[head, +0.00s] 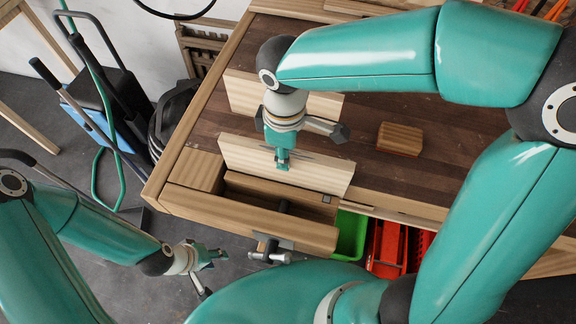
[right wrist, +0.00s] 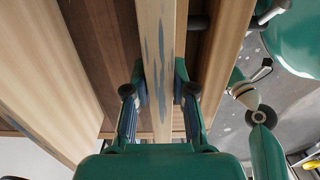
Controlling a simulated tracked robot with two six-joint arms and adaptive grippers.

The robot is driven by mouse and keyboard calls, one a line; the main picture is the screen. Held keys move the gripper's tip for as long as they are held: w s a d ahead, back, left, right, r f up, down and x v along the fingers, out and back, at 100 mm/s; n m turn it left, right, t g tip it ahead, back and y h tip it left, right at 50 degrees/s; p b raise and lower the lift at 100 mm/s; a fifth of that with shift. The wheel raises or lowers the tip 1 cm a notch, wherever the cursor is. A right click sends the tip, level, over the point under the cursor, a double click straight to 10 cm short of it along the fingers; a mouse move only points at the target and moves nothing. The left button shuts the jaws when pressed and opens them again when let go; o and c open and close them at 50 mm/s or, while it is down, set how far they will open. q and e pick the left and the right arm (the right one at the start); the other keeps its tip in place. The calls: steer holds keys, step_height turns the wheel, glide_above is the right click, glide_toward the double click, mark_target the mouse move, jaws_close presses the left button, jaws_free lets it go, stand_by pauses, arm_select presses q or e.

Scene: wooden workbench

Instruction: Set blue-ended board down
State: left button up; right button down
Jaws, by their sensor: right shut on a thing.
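A light wooden board (head: 240,155) stands on edge along the bench's front side, beside the vise gap. In the right wrist view its narrow top edge (right wrist: 153,40) shows blue-grey streaks. My right gripper (head: 282,160) points down and is shut on this board, with one finger on each face, as the right wrist view (right wrist: 159,92) shows. Whether the board's lower edge touches anything is hidden. My left gripper (head: 212,255) hangs low over the floor at the left, away from the board; its fingers are too small to read.
The wooden workbench (head: 350,120) carries another pale board (head: 245,92) behind my right gripper and a small wood block (head: 400,138). The vise's front jaw (head: 250,218) has a metal screw below it. Green (head: 350,235) and red (head: 387,245) bins sit beneath the bench.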

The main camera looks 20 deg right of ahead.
steer(key=shift+f, duration=3.15)
steer(key=c, duration=1)
jaws_free()
step_height(320, 180, up, 12)
steer(key=shift+r, duration=0.15)
steer(key=shift+d, duration=0.1)
